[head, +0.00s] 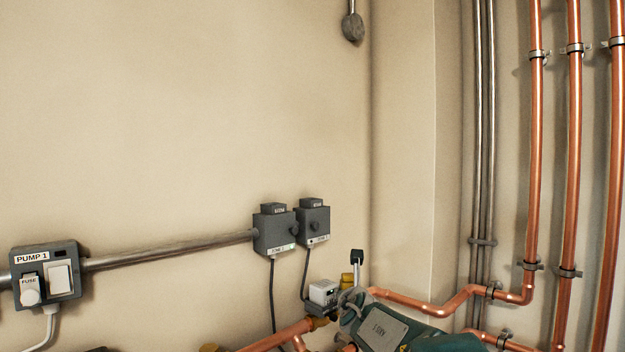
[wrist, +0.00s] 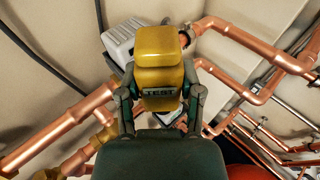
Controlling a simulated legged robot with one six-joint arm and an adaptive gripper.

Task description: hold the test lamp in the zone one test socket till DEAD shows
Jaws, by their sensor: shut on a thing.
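The yellow test lamp (wrist: 160,75), marked TEST, is between the two fingers of my gripper (wrist: 160,108) in the wrist view. My gripper is shut on it. In the head view the lamp (head: 347,281) shows as a small yellow patch above my gripper (head: 350,300), at the lower middle. A black-topped piece (head: 357,257) rises beside it; I cannot tell if it belongs to the lamp. Two dark grey wall boxes (head: 275,230) (head: 313,222) with white labels are up and left of the lamp, apart from it. Their labels are too small to read surely. No DEAD reading is legible.
A grey-white box (head: 322,292) sits on the pipework just left of my gripper. Copper pipes (head: 430,302) run right and below. The PUMP 1 fuse box (head: 45,275) is at far left, joined by grey conduit (head: 170,255). The wall above is mostly bare.

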